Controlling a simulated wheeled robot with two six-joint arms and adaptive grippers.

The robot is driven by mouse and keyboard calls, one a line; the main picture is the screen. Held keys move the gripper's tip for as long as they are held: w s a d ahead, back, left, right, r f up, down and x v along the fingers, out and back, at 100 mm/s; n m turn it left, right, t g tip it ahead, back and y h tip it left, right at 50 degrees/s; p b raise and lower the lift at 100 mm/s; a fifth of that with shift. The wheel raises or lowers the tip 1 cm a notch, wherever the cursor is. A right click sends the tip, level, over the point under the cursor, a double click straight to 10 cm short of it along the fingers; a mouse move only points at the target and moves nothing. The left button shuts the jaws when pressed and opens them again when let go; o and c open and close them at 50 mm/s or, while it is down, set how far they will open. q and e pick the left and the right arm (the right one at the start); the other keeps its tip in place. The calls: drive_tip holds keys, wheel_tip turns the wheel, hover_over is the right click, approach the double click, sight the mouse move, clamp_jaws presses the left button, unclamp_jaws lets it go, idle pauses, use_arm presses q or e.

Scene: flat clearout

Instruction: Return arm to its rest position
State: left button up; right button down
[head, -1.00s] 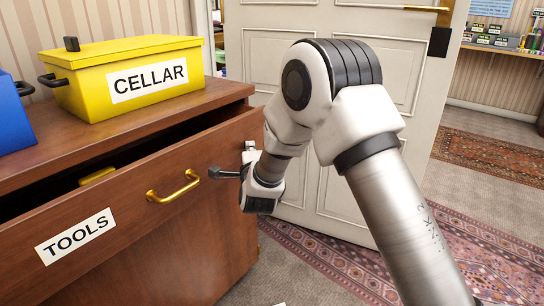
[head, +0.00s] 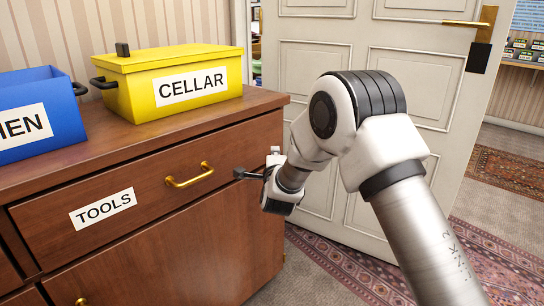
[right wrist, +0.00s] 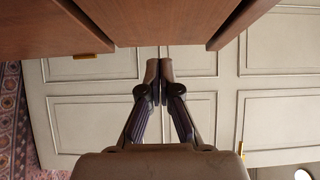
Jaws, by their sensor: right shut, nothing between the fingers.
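My right arm (head: 385,170) reaches in from the lower right in the head view, bent at the elbow. Its gripper (head: 240,174) points left, close to the right end of the TOOLS drawer (head: 150,195). In the right wrist view the two fingertips (right wrist: 159,72) are together with nothing between them. Whether they touch the wood is hard to tell. The drawer looks shut, with its brass handle (head: 190,176) left of the gripper. My left gripper is not in view.
A yellow CELLAR box (head: 170,85) and an open blue box (head: 40,115) stand on the wooden cabinet (head: 140,142). A white door (head: 345,45) stands behind my arm. A patterned rug (head: 340,272) lies on the floor.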

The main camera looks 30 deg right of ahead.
drive_tip(key=p+v, duration=0.2)
drive_tip(key=v, duration=0.7)
drive_tip(key=s+f+n+g+y, duration=0.15)
drive_tip(key=s+f, duration=0.25)
drive_tip(key=f, duration=0.6)
drive_tip(key=s+f+n+g+y, duration=0.1)
drive_tip(key=s+f+g, duration=0.2)
drive_tip(key=f, duration=0.7)
drive_tip(key=s+a+f+n+g+y, duration=0.2)
drive_tip(key=s+f+n+g, duration=0.35)
drive_tip(key=s+f, duration=0.55)
drive_tip(key=s+a+f+n+g+y, duration=0.3)
drive_tip(key=s+f+n, duration=0.4)
drive_tip(key=s, duration=0.8)
drive_tip(key=s+a+n+g, duration=0.2)
drive_tip(key=s+n+g, duration=0.2)
drive_tip(key=s+n, duration=0.25)
use_arm(q)
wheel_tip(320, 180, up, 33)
drive_tip(key=p, duration=3)
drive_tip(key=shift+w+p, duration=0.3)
drive_tip(key=shift+p, duration=0.1)
use_arm(e)
wheel_tip(320, 180, up, 31)
drive_tip(key=n, duration=0.1)
drive_tip(key=shift+w+d+t, duration=0.2)
drive_tip(key=shift+t, duration=0.1)
